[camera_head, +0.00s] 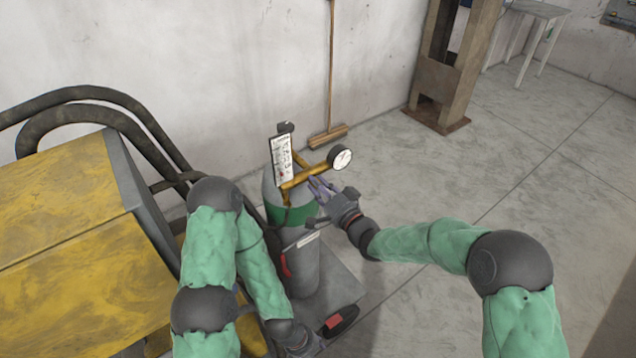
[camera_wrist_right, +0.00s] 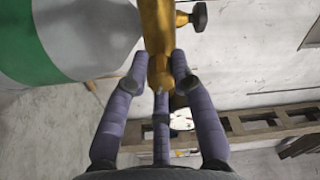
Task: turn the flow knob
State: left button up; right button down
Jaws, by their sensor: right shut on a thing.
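A brass regulator (camera_head: 305,176) with a round white gauge (camera_head: 341,158) and a flow scale plate (camera_head: 282,160) sits atop a grey gas cylinder (camera_head: 304,262) with a green band. My right gripper (camera_head: 322,187) reaches it from the right, below the gauge. In the right wrist view its purple fingers (camera_wrist_right: 160,78) are closed around the lower end of a brass part (camera_wrist_right: 158,40). A small dark knob (camera_wrist_right: 199,16) sticks out to the right of that part, apart from the fingers. I cannot tell which part is the flow knob. My left gripper (camera_head: 304,343) is low beside the cylinder's base, partly hidden.
A yellow machine (camera_head: 75,250) with thick black hoses (camera_head: 100,93) stands at the left. A broom (camera_head: 328,136) leans on the back wall. A rusty steel column (camera_head: 440,85) stands at the back right. The floor at the right is open.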

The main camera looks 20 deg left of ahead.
jog(key=shift+w+d+r+m, duration=0.1)
jog(key=shift+m, duration=0.45)
jog(key=shift+w+r+m, duration=0.1)
jog(key=shift+m, duration=0.45)
jog(key=shift+p, duration=0.3)
jog(key=c, duration=1)
grip_release()
jog(key=shift+f, duration=0.1)
jog(key=shift+c, duration=0.2)
jog(key=shift+s, duration=0.1)
jog(key=v, duration=1.2)
jog(key=shift+f, duration=0.1)
